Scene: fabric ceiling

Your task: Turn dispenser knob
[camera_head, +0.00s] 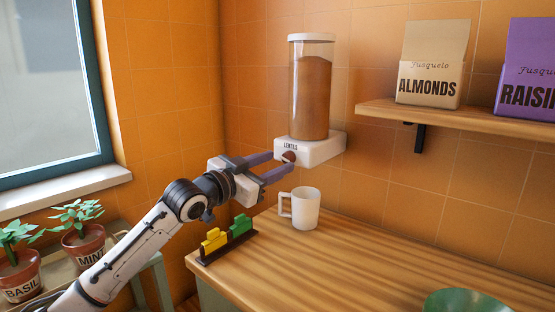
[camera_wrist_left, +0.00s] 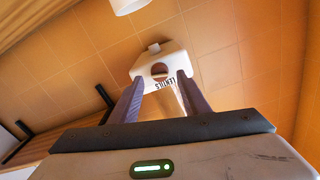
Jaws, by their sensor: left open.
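The lentils dispenser (camera_head: 312,98) is a clear cylinder of brown grains with a white lid. Its white base (camera_head: 322,150) is mounted on the orange tiled wall. A dark red-brown round knob (camera_head: 289,156) is on the front of the base. My left gripper (camera_head: 281,166) is open, with its purple fingers reaching toward the base at the knob. In the left wrist view, the knob (camera_wrist_left: 159,70) shows between and beyond the two fingertips (camera_wrist_left: 160,82). I cannot tell whether the fingers touch it. My right gripper is not in view.
A white mug (camera_head: 305,208) stands on the wooden counter (camera_head: 400,262) below the dispenser. Yellow and green clips (camera_head: 227,238) sit in a dark holder. A shelf (camera_head: 470,122) with almonds (camera_head: 432,75) and raisins boxes is at right. A green bowl (camera_head: 465,302) is at front right.

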